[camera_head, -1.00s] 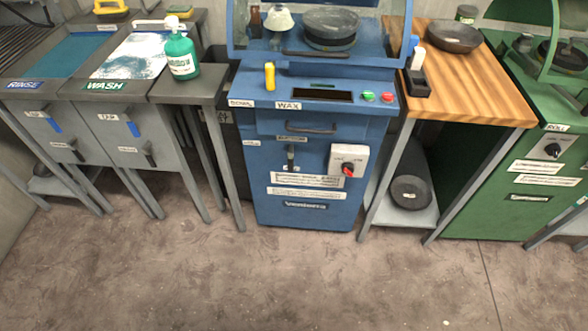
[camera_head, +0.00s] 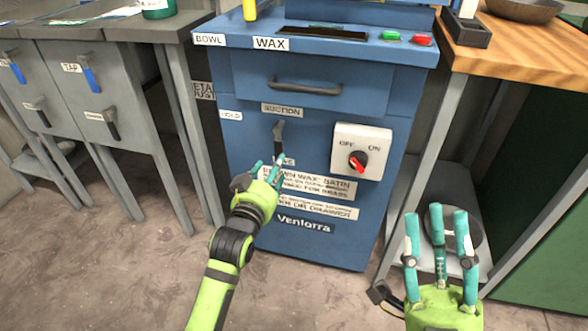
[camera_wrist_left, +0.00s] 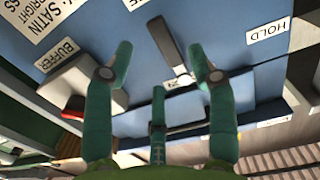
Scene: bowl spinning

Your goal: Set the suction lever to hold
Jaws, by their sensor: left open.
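The suction lever (camera_head: 279,140) is on the blue cabinet front, under the SUCTION label (camera_head: 282,110). It has a metal pivot on top and a black handle pointing down. The HOLD label (camera_head: 230,115) is to its left. My left gripper (camera_head: 267,172) is at the lever's lower end. In the left wrist view, the lever (camera_wrist_left: 166,42) lies between the open fingers of my left gripper (camera_wrist_left: 165,75), and the HOLD label (camera_wrist_left: 267,32) is to the right. Contact cannot be told. My right gripper (camera_head: 440,225) is open and empty at lower right, fingers up.
A drawer handle (camera_head: 305,87) is above. Grey sinks with lever handles (camera_head: 90,78) stand left. A wooden-topped bench (camera_head: 515,45) with a shelf below stands right.

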